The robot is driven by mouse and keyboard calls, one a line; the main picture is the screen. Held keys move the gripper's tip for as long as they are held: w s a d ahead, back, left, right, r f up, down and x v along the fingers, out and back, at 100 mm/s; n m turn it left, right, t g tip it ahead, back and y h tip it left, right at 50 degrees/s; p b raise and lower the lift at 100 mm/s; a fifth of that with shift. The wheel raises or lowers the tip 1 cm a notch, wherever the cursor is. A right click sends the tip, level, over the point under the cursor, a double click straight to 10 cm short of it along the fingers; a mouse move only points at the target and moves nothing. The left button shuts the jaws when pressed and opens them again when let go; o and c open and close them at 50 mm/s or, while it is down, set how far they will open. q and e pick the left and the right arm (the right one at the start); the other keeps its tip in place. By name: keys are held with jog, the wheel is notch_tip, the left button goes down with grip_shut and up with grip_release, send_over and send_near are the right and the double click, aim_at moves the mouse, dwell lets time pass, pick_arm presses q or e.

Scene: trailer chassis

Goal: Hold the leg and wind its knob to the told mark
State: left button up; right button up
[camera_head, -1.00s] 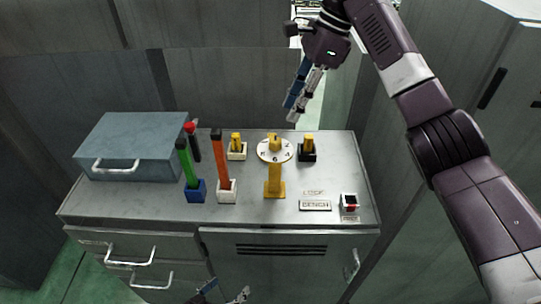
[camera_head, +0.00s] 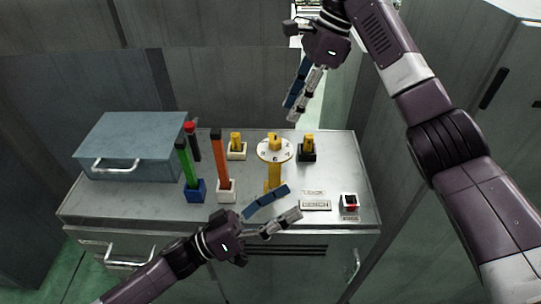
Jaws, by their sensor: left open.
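The yellow leg (camera_head: 274,176) stands upright on the bench top. A round white dial (camera_head: 262,155) with dark marks sits on it, with a yellow knob (camera_head: 275,142) on top. The marks are too small to read surely. My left gripper (camera_head: 293,200) is open and empty, its blue and grey fingers pointing right, just in front of the leg. Its blue finger hides the leg's foot. My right gripper (camera_head: 291,112) hangs above the back of the bench, fingers down, away from the knob; its finger gap is unclear.
A blue-grey box (camera_head: 130,140) stands at the left of the bench (camera_head: 120,205). Green (camera_head: 183,165), orange (camera_head: 222,160) and red-topped dark (camera_head: 192,142) posts stand left of the leg. Small yellow-topped blocks (camera_head: 236,150) (camera_head: 308,152) flank the dial. A label plate (camera_head: 315,205) and small device (camera_head: 349,203) lie right.

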pick_arm(q)
jog(key=w+r+t, duration=0.4)
jog(key=w+r, duration=0.3)
jog(key=r, duration=0.5)
jog(key=n+t+y, duration=0.2)
jog(key=t+y, duration=0.3)
jog(key=y, duration=0.4)
send_over(271, 154)
jog(key=d, duration=0.2)
jog(key=f, duration=0.3)
jog(key=shift+s+a+f, duration=0.1)
jog(key=shift+s+f, duration=0.1)
jog(key=shift+f, duration=0.15)
jog(key=f+y, duration=0.1)
jog(key=f, duration=0.2)
jog(key=a+f+y, duration=0.1)
jog(key=f, duration=0.1)
jog(key=f+g+y, duration=0.1)
jog(key=f, duration=0.2)
jog(key=shift+a+f, duration=0.3)
jog(key=shift+a, duration=0.1)
jog(key=shift+w+f, duration=0.15)
jog(key=x, duration=0.7)
jog(key=shift+w+d+f, duration=0.1)
jog(key=shift+w+f, duration=0.05)
jog(key=shift+c, duration=0.3)
jog(key=c, duration=1.8)
